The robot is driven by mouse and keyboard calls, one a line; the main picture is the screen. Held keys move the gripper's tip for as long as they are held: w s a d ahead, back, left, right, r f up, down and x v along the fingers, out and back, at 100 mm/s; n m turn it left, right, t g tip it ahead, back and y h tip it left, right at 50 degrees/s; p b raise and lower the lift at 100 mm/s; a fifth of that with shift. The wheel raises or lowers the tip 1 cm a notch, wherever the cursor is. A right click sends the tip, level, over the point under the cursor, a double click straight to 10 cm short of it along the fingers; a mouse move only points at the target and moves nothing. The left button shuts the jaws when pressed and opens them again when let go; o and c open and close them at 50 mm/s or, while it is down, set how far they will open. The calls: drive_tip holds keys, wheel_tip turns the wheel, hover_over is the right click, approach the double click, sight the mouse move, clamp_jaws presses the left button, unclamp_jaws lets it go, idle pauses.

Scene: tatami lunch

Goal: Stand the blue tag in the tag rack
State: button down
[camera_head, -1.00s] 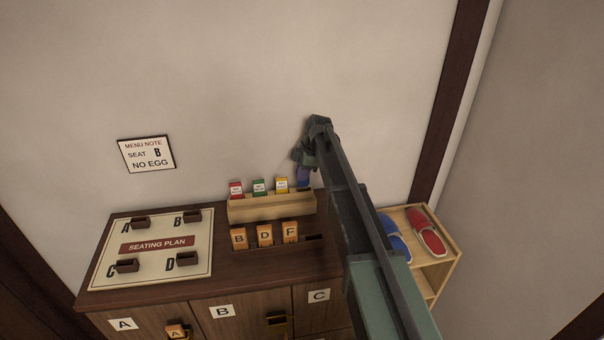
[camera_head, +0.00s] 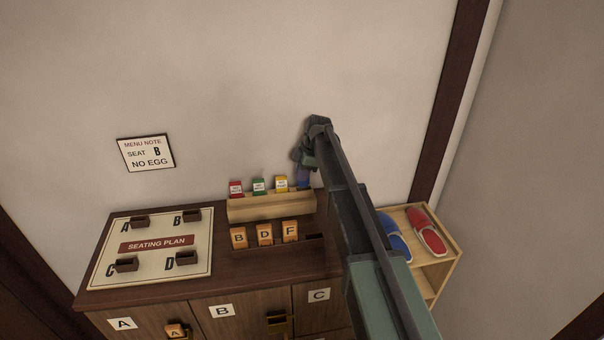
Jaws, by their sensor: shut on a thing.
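The tag rack (camera_head: 265,208) is a light wooden block at the back of the cabinet top. A red tag (camera_head: 236,189), a green tag (camera_head: 259,187) and a yellow tag (camera_head: 281,184) stand in it. The blue tag (camera_head: 304,179) is upright at the rack's right end, to the right of the yellow tag. My gripper (camera_head: 306,166) is above it, shut on its upper part. The tag's lower end is at the rack's top edge; I cannot tell whether it is inside a slot. My arm hides the area just to the right.
In front of the rack is a dark holder (camera_head: 317,240) with wooden tags B, D and F. A seating plan board (camera_head: 205,239) with small holders lies at the left. A shelf (camera_head: 447,262) with blue and red slippers stands at the right. The wall is close behind.

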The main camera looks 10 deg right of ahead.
drive_tip(key=shift+f, duration=0.25)
drive_tip(key=shift+f+b, duration=0.7)
drive_tip(key=shift+b, duration=0.15)
idle(0.6)
drive_tip(key=shift+f+b, duration=0.4)
drive_tip(key=shift+f, duration=0.1)
idle(0.4)
drive_tip(key=shift+c, duration=2.3)
unclamp_jaws()
